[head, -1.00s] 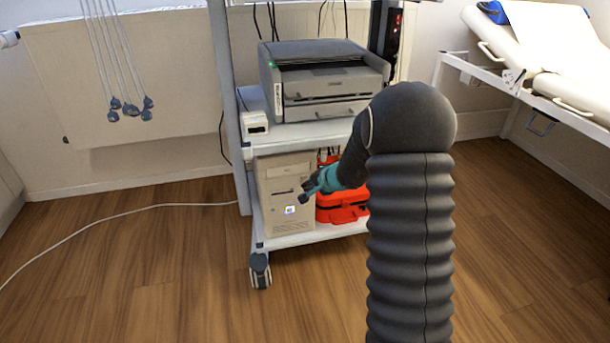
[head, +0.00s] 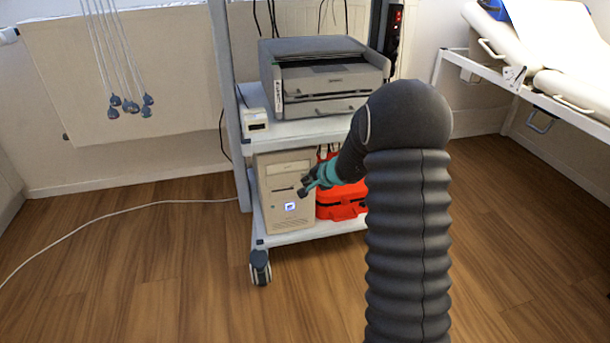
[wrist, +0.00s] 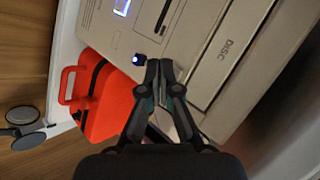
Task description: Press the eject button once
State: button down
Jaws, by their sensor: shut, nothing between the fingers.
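The beige computer tower (head: 272,208) stands on the cart's lower shelf. Its front fills much of the wrist view, with a disc drive panel (wrist: 232,50) marked "DISC", a dark slot (wrist: 163,15) and a lit blue display (wrist: 122,7). A small round button with a blue-white light (wrist: 138,59) sits just left of my fingertips. I cannot make out a button marked eject; part of the front is hidden behind my fingers. My gripper (wrist: 160,66) is shut and empty, its tips close to the tower front. Contact cannot be told. In the head view my gripper (head: 304,188) is at the tower's right side.
A red case (head: 342,202) sits right of the tower on the shelf (head: 305,232). A printer (head: 325,78) stands on the shelf above. A white cable (head: 120,212) crosses the floor at left. A padded couch (head: 560,85) stands at right.

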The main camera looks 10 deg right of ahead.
jog(key=shift+w, duration=0.1)
dwell(0.6)
jog(key=shift+w, duration=0.35)
jog(key=shift+w, duration=0.35)
dwell(0.6)
jog(key=shift+s+b, duration=0.2)
jog(key=shift+b, duration=0.35)
jog(key=shift+s+b, duration=0.5)
jog(key=shift+s, duration=0.05)
jog(key=shift+s+b, duration=1.25)
jog(key=shift+s, duration=1.3)
